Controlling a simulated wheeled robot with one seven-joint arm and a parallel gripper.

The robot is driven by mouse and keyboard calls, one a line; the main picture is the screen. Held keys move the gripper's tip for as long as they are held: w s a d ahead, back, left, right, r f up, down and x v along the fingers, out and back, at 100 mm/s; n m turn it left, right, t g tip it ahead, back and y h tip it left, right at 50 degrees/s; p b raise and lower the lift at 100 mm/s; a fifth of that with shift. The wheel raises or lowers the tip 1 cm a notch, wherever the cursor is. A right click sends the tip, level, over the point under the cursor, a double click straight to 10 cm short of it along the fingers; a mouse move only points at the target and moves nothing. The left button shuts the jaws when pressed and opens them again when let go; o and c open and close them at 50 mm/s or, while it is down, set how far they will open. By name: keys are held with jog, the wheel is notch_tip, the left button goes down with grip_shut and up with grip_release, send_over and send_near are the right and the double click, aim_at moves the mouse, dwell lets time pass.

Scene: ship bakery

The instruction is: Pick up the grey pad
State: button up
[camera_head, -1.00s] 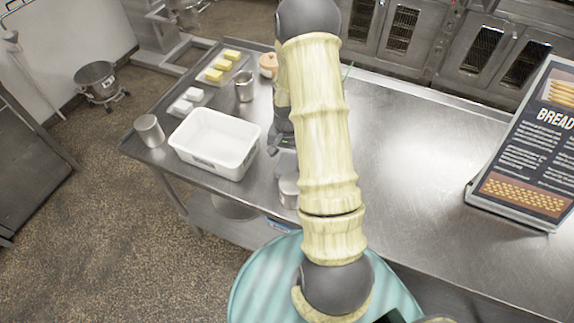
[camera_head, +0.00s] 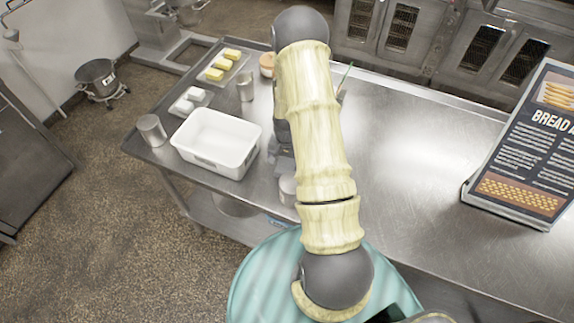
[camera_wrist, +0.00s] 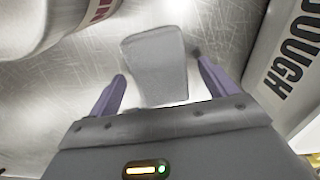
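The grey pad (camera_wrist: 157,58) lies flat on the steel counter in the wrist view. It is a light grey slab with rounded corners. My gripper (camera_wrist: 161,80) is open, with one purple-grey finger on each side of the pad's near part. There are gaps between the fingers and the pad, and nothing is gripped. How high the fingertips are above the counter is hard to tell. In the head view my arm hides the pad and most of my gripper.
A white tub (camera_head: 218,142) stands close by; its side, marked DOUGH (camera_wrist: 290,68), is near the right finger. A white container with red lettering (camera_wrist: 60,22) is at the upper left of the wrist view. A bread sign (camera_head: 525,145) stands right; the counter between is clear.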

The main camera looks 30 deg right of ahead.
aim_at(287, 163)
jog(key=c, duration=1)
jog(key=shift+r, duration=0.1)
notch_tip(287, 163, up, 10)
jog(key=b, duration=0.3)
